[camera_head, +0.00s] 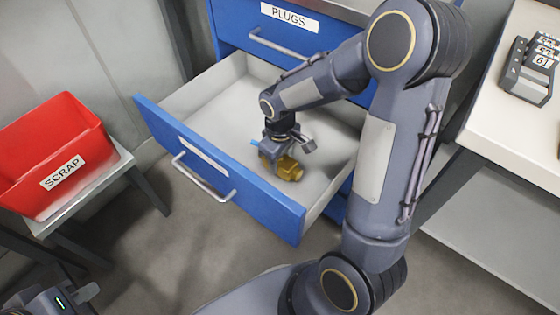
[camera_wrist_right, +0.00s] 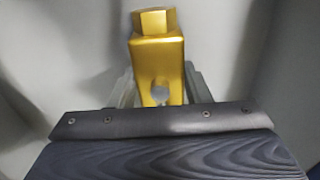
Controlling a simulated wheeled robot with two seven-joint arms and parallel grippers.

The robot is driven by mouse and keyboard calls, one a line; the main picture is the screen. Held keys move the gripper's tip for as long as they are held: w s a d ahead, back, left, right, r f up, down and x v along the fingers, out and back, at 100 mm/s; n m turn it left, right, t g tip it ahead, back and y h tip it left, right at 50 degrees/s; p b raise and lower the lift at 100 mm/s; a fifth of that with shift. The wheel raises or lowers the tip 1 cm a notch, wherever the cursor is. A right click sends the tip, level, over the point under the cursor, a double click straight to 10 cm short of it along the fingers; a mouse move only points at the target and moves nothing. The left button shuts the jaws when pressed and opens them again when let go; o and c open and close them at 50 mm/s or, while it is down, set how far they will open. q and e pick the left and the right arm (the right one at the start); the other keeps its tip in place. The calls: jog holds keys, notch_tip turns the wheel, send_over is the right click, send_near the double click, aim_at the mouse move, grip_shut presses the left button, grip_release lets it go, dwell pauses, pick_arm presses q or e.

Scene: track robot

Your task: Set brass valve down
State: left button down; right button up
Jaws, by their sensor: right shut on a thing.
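The brass valve (camera_head: 289,171) is inside the open blue drawer (camera_head: 225,180), close to its front panel. My right gripper (camera_head: 283,152) reaches down into the drawer and is shut on the valve. In the right wrist view the valve (camera_wrist_right: 157,65) sits between the two fingers (camera_wrist_right: 157,92), its hexagonal end pointing away. A small blue piece (camera_head: 256,143) shows beside the gripper; I cannot tell whether it belongs to the valve. I cannot tell whether the valve touches the drawer floor. My left gripper (camera_head: 78,297) is partly in view at the bottom left, away from the drawer.
The drawer floor (camera_head: 240,105) around the valve looks bare. A closed drawer labelled PLUGS (camera_head: 290,17) is above. A red SCRAP bin (camera_head: 50,150) stands on a small table at left. A pale bench (camera_head: 515,120) with a grey device (camera_head: 530,70) is at right.

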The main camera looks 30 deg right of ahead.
jog(key=shift+f, duration=0.2)
jog(key=o, duration=1.2)
jog(key=shift+r, duration=0.1)
